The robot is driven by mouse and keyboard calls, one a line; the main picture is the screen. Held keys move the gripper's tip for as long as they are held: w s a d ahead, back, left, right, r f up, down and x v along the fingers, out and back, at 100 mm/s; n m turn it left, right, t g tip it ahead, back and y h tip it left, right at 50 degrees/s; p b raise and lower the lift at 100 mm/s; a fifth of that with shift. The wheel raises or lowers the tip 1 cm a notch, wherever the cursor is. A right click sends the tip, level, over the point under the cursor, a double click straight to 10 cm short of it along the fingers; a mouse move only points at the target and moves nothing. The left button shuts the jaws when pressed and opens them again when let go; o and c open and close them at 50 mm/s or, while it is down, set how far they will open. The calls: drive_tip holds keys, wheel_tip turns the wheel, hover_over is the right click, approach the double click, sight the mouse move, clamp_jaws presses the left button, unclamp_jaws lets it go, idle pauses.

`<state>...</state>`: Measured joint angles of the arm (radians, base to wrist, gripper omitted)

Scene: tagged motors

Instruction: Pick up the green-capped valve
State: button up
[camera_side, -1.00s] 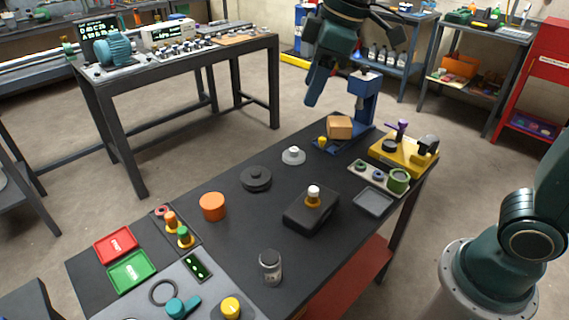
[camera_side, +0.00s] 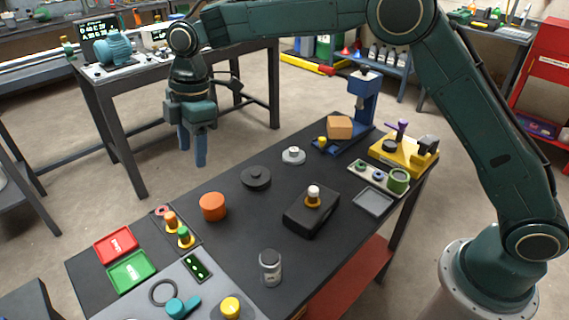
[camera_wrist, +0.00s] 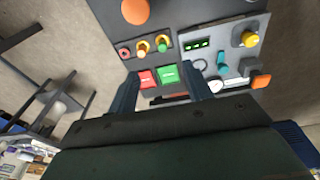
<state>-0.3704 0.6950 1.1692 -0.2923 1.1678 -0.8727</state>
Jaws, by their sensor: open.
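The green-capped valve (camera_side: 185,237) stands upright on a dark plate at the left part of the bench, its base yellow. It also shows in the wrist view (camera_wrist: 162,44), right of the orange-capped valve (camera_wrist: 143,48). That orange-capped valve (camera_side: 170,221) stands just behind it in the side view. My gripper (camera_side: 193,160) is open and empty, fingers pointing down, high up and apart from the valve, toward the back-left of the bench. In the wrist view its two fingers (camera_wrist: 164,90) frame the red and green trays.
A red tray (camera_side: 116,244) and a green tray (camera_side: 131,270) lie left of the valves. An orange cylinder (camera_side: 212,206) stands to the right. A grey panel (camera_side: 200,290) with a display, ring and knobs is in front. A glass jar (camera_side: 270,267) stands near the front edge.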

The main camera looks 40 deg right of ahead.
drive_tip(key=w+a+f+n, duration=0.2)
drive_tip(key=a+f+n, duration=0.1)
drive_tip(key=a+f, duration=0.3)
approach(182, 230)
drive_tip(key=shift+g, duration=0.3)
drive_tip(key=shift+w+a+f, duration=0.1)
drive_tip(key=shift+a+f, duration=0.05)
drive_tip(key=shift+f, duration=0.7)
drive_tip(key=shift+w+a+f, duration=0.1)
drive_tip(key=shift+w+f, duration=0.05)
drive_tip(key=shift+f, duration=0.65)
drive_tip(key=shift+w+a+f, duration=0.1)
drive_tip(key=shift+a+f, duration=0.05)
drive_tip(key=shift+f, duration=0.7)
drive_tip(key=shift+s+a+f, duration=0.1)
drive_tip(key=shift+a+f, duration=0.05)
drive_tip(key=shift+f, duration=1.1)
drive_tip(key=shift+s+a+f, duration=0.1)
drive_tip(key=shift+a+f, duration=0.05)
drive_tip(key=shift+f, duration=1.15)
clamp_jaws()
drive_tip(key=shift+r, duration=0.1)
